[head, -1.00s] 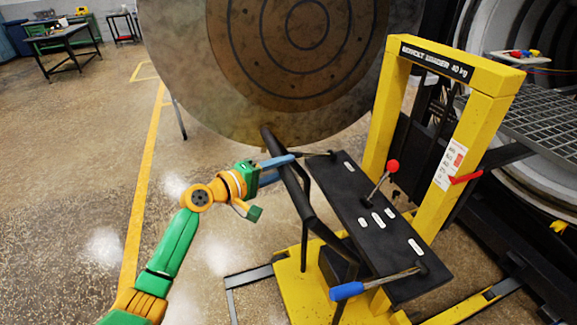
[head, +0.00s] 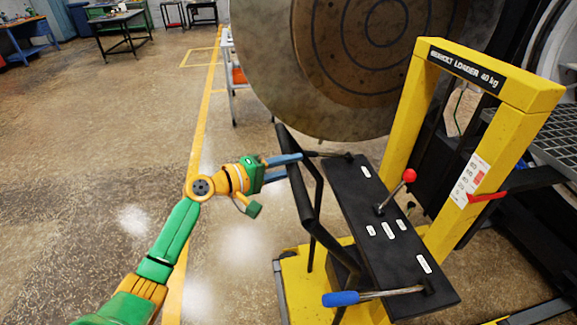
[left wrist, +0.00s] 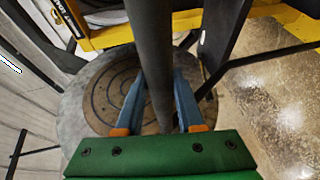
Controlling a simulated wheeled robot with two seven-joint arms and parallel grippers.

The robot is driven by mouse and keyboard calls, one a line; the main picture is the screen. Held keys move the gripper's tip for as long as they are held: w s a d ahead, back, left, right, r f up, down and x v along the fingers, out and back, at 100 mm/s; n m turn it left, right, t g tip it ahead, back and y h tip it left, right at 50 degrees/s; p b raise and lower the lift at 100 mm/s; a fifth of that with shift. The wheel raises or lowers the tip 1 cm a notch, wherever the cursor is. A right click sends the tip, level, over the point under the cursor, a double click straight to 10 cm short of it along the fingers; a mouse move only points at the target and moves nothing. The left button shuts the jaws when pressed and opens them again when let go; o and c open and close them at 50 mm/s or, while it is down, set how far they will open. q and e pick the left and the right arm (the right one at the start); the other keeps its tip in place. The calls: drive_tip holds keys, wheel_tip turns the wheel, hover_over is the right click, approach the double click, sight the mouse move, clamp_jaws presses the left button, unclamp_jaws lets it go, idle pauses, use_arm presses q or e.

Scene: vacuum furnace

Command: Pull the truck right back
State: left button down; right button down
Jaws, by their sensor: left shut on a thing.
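The truck is a yellow loader (head: 484,75) with a black control panel (head: 385,245) and a black push bar (head: 302,190) on its near left side. It stands upright on the floor, its yellow base (head: 300,290) partly cut off below. My left gripper (head: 284,160) is shut on the push bar near its upper end. In the left wrist view, the dark bar runs between the blue fingers (left wrist: 157,85) of that gripper. My right gripper is not in view.
A large round furnace door (head: 270,75) stands open behind the truck. A grille (head: 558,140) and furnace opening are at the right. The floor at left is free, with a yellow line (head: 200,130).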

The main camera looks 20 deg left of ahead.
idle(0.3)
use_arm(q)
drive_tip(key=c, duration=0.8)
unclamp_jaws()
drive_tip(key=shift+o, duration=1.4)
drive_tip(key=shift+w+f, duration=0.1)
drive_tip(key=shift+w+a, duration=0.1)
drive_tip(key=b+v, duration=0.2)
drive_tip(key=v, duration=0.5)
